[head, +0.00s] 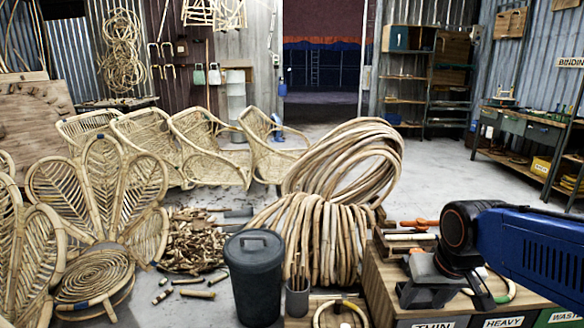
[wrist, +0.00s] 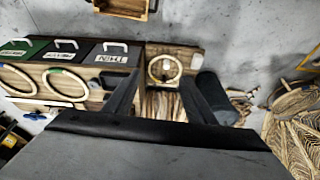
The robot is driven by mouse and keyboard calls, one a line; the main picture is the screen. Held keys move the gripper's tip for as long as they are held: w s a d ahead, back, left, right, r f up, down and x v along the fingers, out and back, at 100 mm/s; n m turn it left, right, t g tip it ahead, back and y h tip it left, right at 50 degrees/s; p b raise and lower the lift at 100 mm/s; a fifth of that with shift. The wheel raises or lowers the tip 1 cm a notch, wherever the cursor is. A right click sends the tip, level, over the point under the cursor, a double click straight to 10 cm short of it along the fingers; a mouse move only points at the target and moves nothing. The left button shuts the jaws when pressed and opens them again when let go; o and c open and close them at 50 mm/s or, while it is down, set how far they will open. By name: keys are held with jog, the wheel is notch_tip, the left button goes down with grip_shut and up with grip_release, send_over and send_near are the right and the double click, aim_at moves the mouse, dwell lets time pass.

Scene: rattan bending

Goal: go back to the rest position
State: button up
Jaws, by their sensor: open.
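My gripper (wrist: 163,88) is open in the wrist view, with its two dark fingers spread apart. Nothing is held between them. A pale rattan ring (wrist: 165,68) shows in the gap between the fingers, on a wooden surface beyond them. In the head view my blue arm comes in from the right, and the dark gripper end (head: 430,288) is over the wooden bench (head: 385,285). The fingertips are hard to make out there.
The bench front carries THIN (head: 440,323), HEAVY (head: 507,320) and WASTE labels. A dark lidded bin (head: 254,275) and a thick rattan coil (head: 325,240) stand left of the bench. Rattan chairs (head: 205,150) stand behind. Grey floor is clear at centre right.

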jog(key=s+t, duration=0.1)
jog(key=s, duration=0.8)
jog(key=shift+s+d+n, duration=0.3)
jog(key=shift+s+d, duration=0.05)
dwell(1.5)
